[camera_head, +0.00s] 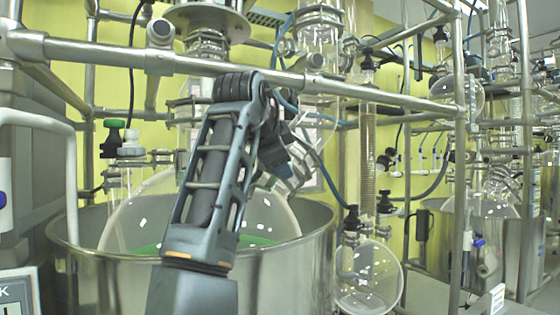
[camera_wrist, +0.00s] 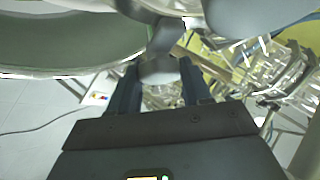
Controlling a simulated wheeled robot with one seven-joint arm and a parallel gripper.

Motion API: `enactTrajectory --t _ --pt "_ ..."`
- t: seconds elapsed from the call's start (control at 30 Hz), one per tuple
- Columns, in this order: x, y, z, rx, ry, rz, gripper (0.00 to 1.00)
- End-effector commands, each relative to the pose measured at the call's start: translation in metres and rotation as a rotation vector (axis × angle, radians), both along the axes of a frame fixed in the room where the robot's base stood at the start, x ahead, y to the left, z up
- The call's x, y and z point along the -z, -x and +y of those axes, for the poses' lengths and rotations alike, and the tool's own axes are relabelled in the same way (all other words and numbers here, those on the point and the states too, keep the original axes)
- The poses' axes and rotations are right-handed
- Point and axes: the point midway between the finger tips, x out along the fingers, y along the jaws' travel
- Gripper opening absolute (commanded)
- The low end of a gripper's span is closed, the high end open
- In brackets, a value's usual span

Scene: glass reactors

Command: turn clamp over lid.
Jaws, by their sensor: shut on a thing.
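My gripper (camera_wrist: 159,65) has its two dark fingers on either side of a grey metal piece, which looks like the handle of the clamp (camera_wrist: 160,72). A grey bar (camera_wrist: 164,38) runs up from this piece toward the rounded glass and metal rim at the top of the wrist view. In the head view my gripper (camera_head: 292,165) is partly hidden behind my arm, to the upper right of the round glass vessel (camera_head: 135,215). The clamp and the lid cannot be made out clearly there.
A steel pot (camera_head: 300,265) surrounds the glass vessel, with green showing inside. A round glass flask (camera_head: 370,270) hangs right of the pot. Blue hoses run close to my gripper.

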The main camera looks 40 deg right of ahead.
Motion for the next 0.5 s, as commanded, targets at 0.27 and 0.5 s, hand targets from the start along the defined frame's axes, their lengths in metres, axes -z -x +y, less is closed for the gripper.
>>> enactTrajectory --t 0.27,0.5 --pt "0.0006 0.0002 -0.0002 0.0 -0.001 0.0 0.64" --pt "0.0003 0.0001 -0.0001 -0.001 -0.001 0.0 0.74"
